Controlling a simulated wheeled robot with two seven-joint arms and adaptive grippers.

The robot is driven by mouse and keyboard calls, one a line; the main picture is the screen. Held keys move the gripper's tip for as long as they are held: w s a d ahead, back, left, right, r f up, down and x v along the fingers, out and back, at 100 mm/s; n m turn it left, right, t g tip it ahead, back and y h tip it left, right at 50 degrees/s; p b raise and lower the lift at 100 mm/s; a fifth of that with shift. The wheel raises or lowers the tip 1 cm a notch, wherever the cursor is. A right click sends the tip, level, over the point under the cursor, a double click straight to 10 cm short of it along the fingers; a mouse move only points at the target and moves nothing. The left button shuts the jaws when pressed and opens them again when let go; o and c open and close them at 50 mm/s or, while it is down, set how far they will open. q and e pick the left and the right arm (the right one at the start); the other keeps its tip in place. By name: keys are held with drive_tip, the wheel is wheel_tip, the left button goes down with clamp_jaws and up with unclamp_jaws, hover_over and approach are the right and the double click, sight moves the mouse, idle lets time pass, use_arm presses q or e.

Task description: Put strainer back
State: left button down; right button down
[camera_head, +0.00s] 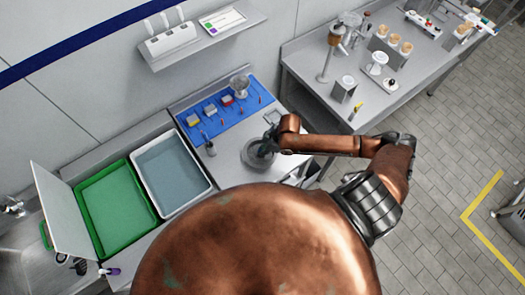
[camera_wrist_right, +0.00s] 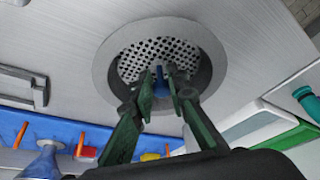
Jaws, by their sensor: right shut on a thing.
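The strainer (camera_wrist_right: 150,45) is a round perforated metal piece sitting inside a wide grey ring (camera_wrist_right: 108,65) on the light counter in the right wrist view. In the head view it is a dark round shape (camera_head: 256,160), partly covered by my gripper. My right gripper (camera_wrist_right: 168,90) has its green fingers closed around the small blue knob at the strainer's middle. The same gripper is small in the head view (camera_head: 268,142). I cannot tell whether the strainer is fully seated in the ring or slightly raised. My left gripper is not in view.
A blue mat (camera_head: 222,116) with small coloured blocks lies behind the strainer. A green tray (camera_head: 112,208) and a white-rimmed tray (camera_head: 201,197) stand to the left. A second counter (camera_head: 309,65) with several cups and stands is at the back right.

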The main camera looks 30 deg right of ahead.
drive_tip(key=shift+f, duration=0.2)
drive_tip(key=c, duration=1.9)
unclamp_jaws()
drive_tip(key=shift+f, duration=0.1)
drive_tip(key=v, duration=1.2)
drive_tip(key=shift+b, duration=0.3)
